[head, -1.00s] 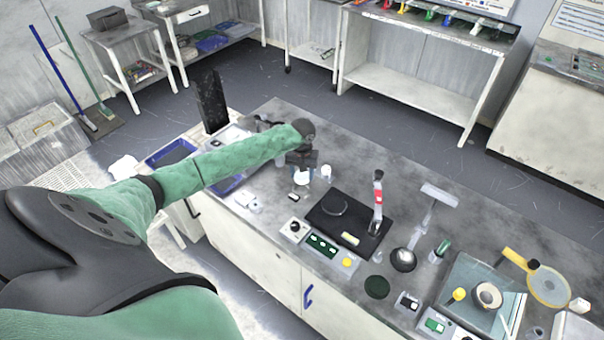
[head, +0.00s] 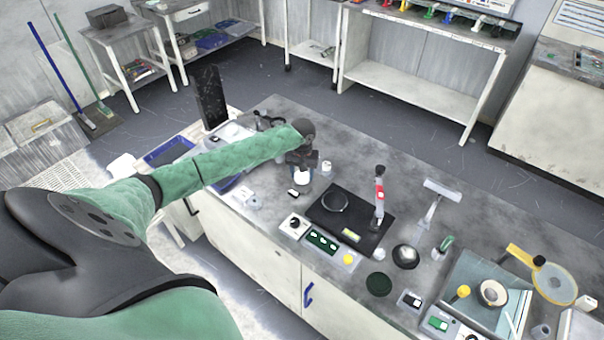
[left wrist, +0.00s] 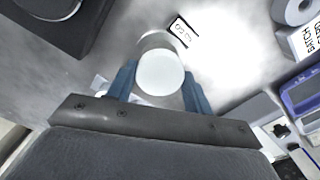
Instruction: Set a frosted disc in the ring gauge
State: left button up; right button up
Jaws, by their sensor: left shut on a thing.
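My left gripper (left wrist: 160,85) is shut on a white, round frosted disc (left wrist: 160,73), with a blue finger on each side of it. A pale round form shows just behind the disc; I cannot tell whether it is part of the same piece. In the head view my left gripper (head: 302,166) is over the bench, left of the black polishing base, with white (head: 302,177) showing beneath it. My right gripper is out of view.
The black base (head: 350,240) with its round platen (head: 334,201) and upright red-banded arm (head: 379,195) stands close right of my gripper. A small marked tag (left wrist: 183,31) lies beside the disc. A white cup (head: 326,167) stands near. The bench's back strip is clear.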

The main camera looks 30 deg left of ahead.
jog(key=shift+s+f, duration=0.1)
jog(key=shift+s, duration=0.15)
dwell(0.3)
pick_arm(q)
jog(key=shift+f, duration=1)
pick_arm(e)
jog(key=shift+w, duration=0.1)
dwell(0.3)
pick_arm(q)
jog(key=shift+f+p, duration=0.25)
jog(key=shift+p, duration=0.15)
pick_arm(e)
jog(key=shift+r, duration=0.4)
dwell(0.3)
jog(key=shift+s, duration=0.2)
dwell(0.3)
pick_arm(q)
jog(key=shift+f+p, duration=0.2)
jog(key=shift+p, duration=0.25)
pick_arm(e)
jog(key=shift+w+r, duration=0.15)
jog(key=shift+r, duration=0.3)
